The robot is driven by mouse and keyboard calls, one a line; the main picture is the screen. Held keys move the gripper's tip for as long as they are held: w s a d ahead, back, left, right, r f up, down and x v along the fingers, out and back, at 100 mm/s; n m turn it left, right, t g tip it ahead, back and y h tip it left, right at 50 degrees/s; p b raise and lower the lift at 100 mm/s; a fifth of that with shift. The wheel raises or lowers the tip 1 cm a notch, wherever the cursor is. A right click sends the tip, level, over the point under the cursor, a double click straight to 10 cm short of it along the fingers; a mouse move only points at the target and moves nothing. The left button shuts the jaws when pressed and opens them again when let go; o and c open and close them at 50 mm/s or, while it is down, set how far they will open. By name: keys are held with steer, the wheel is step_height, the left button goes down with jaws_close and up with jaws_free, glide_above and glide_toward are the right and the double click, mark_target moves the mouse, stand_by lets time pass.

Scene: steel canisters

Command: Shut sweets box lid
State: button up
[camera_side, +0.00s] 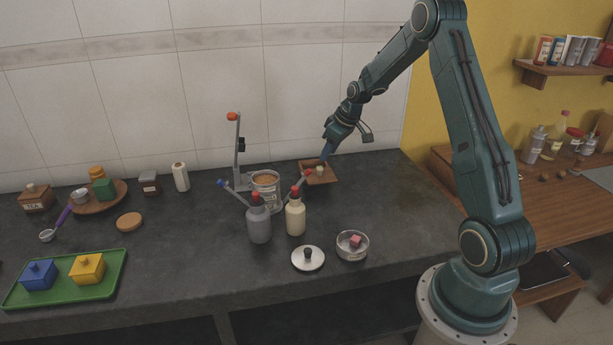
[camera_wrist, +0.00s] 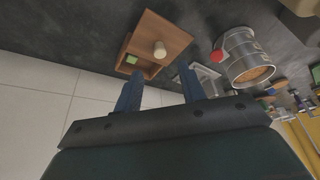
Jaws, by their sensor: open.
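A brown wooden box (camera_side: 322,181) stands at the back of the dark counter, and I take it as the sweets box. In the wrist view its flat wooden lid (camera_wrist: 150,27) with a cream knob (camera_wrist: 160,49) covers only part of it. The uncovered part shows a green piece (camera_wrist: 131,59) inside. My gripper (camera_side: 325,155) is just above and behind the box, pointing down. In the wrist view its two blue fingers (camera_wrist: 160,75) are apart with nothing between them, close to the box's open end. I cannot tell whether they touch it.
An open steel canister (camera_side: 267,195) and a stand with a red top (camera_side: 240,150) are left of the box. The counter right of the box is clear.

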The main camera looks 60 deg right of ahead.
mark_target(320, 168)
steer(key=shift+x, duration=3.6)
steer(key=shift+c, duration=0.2)
jaws_close()
